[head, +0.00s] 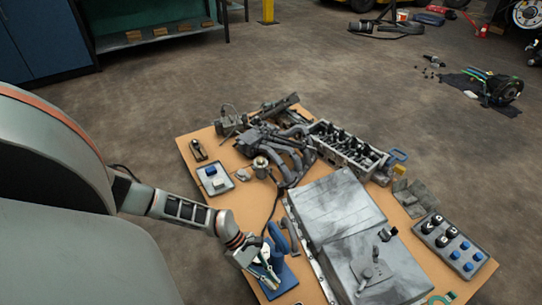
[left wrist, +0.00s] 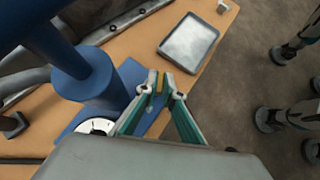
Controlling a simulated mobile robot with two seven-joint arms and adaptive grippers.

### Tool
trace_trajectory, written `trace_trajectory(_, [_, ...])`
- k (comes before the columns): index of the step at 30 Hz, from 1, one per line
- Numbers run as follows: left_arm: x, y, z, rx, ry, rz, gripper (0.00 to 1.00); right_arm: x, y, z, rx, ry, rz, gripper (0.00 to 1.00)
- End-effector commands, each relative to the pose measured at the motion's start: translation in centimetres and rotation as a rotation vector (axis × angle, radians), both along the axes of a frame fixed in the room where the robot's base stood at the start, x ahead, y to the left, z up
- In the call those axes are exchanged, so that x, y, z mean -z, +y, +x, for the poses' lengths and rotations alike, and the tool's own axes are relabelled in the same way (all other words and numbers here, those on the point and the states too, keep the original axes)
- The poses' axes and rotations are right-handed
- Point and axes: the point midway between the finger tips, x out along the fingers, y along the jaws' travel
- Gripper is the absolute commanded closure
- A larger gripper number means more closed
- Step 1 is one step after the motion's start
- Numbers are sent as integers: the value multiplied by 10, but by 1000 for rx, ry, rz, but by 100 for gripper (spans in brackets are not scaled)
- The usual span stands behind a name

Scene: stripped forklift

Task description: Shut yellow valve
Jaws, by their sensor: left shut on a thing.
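My left gripper (head: 264,262) reaches down over a blue stand (head: 284,279) at the near left edge of the table. In the left wrist view its two teal-and-grey fingers (left wrist: 161,88) are nearly together at the tips. The blue pipe (left wrist: 88,75) and base of the stand are beside the fingers. A round white gauge (left wrist: 95,127) is partly hidden by the gripper. How far the valve is turned cannot be told. My right gripper is not in view.
A large grey metal housing (head: 335,205) fills the table's middle, right of the stand. Engine parts (head: 345,148) lie behind it. A grey tray (head: 214,180) with small blocks and another tray (head: 450,245) with knobs sit near the edges. Open floor surrounds the table.

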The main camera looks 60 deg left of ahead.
Motion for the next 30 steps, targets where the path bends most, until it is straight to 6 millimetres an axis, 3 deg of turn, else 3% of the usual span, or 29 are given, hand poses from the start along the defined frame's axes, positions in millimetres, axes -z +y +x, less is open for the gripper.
trace_trajectory(12, [2,2,1,187,1,5,100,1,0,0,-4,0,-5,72])
trace_trajectory(29, [2,2,1,212,1,4,100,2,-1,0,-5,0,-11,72])
trace_trajectory(30, [2,1,1,212,1,4,82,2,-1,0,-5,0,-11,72])
